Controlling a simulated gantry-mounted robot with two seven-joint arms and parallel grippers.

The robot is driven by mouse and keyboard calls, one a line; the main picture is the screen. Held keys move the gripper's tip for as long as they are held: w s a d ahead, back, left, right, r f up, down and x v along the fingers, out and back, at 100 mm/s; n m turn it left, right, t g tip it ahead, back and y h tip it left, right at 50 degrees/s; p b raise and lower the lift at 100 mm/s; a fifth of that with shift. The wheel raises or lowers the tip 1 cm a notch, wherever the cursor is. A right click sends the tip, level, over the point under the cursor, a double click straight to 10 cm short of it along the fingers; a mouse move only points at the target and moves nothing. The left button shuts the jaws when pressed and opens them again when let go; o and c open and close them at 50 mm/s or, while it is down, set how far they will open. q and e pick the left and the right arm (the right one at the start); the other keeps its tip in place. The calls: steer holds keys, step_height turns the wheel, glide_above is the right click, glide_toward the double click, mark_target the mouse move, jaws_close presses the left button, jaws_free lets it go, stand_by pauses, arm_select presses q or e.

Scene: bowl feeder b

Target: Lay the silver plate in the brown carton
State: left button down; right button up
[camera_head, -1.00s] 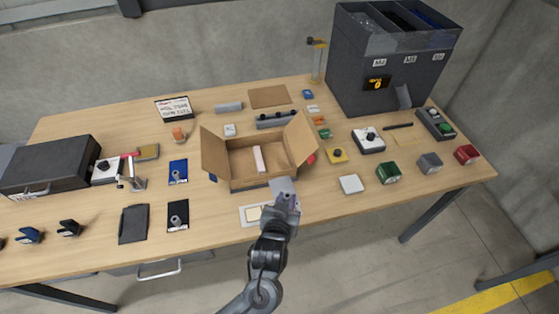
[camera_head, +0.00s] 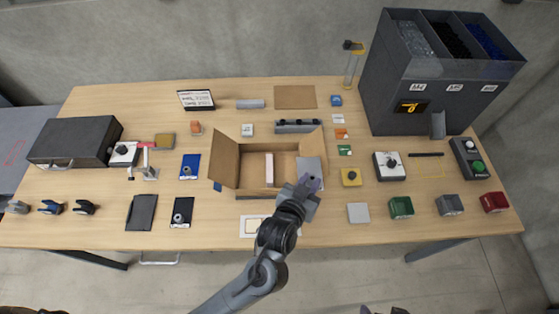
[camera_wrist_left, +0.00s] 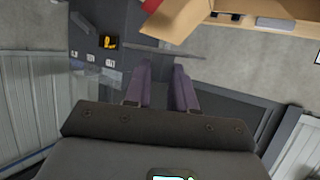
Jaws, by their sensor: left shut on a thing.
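My left gripper (camera_head: 312,183) is shut on the silver plate (camera_head: 311,169). The plate is held up and tilted, and covers part of the right end of the open brown carton (camera_head: 240,158) in the head view. Whether it touches the carton cannot be told. In the left wrist view, the fingers (camera_wrist_left: 160,82) point at the thin edge of the plate (camera_wrist_left: 165,50), with part of the carton (camera_wrist_left: 175,18) at the top. A pale block (camera_head: 269,170) stands inside the carton. My right gripper is not in view.
A light grey square (camera_head: 358,213) lies on the table right of the carton. A white framed card (camera_head: 253,226) lies in front. The dark bin feeder (camera_head: 420,90) stands at the back right.

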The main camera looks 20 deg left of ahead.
arm_select(q)
steer(key=shift+w+a+f+b, duration=0.4)
steer(key=shift+w+a+f, duration=0.7)
steer(key=shift+a+f, duration=0.65)
steer(key=shift+w+a+f+b, duration=0.45)
steer(key=shift+w+a+f, duration=0.8)
steer(key=shift+f, duration=0.7)
steer(key=shift+w+a+f+b, duration=0.4)
steer(key=shift+w+a+f, duration=0.55)
steer(key=shift+a+f, duration=0.85)
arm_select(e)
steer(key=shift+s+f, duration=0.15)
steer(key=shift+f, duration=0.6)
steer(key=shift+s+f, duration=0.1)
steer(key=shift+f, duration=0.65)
arm_select(q)
steer(key=shift+f, duration=0.2)
steer(key=shift+f, duration=0.35)
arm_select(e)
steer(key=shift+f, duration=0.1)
arm_select(q)
steer(key=shift+f, duration=0.1)
steer(key=c, duration=0.9)
jaws_free()
steer(key=shift+c, duration=0.2)
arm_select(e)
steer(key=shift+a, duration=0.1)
